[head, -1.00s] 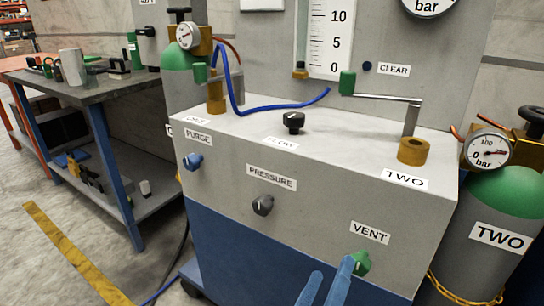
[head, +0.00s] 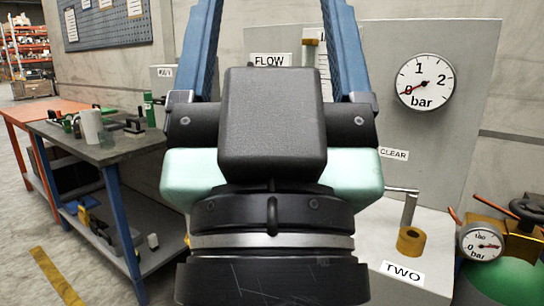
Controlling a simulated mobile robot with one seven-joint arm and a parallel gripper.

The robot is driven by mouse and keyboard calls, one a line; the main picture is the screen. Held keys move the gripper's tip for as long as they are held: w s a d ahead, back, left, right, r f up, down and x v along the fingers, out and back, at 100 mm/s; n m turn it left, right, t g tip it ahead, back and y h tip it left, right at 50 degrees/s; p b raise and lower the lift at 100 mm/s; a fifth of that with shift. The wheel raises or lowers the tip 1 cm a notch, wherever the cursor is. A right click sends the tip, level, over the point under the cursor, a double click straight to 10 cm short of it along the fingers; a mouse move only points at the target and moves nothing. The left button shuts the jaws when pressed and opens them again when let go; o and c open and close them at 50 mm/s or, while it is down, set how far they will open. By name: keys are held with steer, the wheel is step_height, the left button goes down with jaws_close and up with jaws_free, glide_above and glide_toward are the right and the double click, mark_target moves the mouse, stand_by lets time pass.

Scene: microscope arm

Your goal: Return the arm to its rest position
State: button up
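My arm's black and mint end part fills the middle of the head view, close to the camera. Two blue bars of my gripper (head: 270,35) rise from black side joints and run out through the top edge, well apart where they show. Their tips are out of frame, so I cannot see whether they are open or shut.
A pressure gauge (head: 424,82) is on the back panel (head: 470,45). A brass fitting (head: 411,241) with a bent lever stands by the TWO label. A gas cylinder (head: 500,280) with a gauge stands at lower right. A workbench (head: 130,150) with tools stands left; floor shows at lower left.

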step_height(320, 180, up, 29)
steer(key=p, duration=2.6)
steer(key=shift+f, duration=0.15)
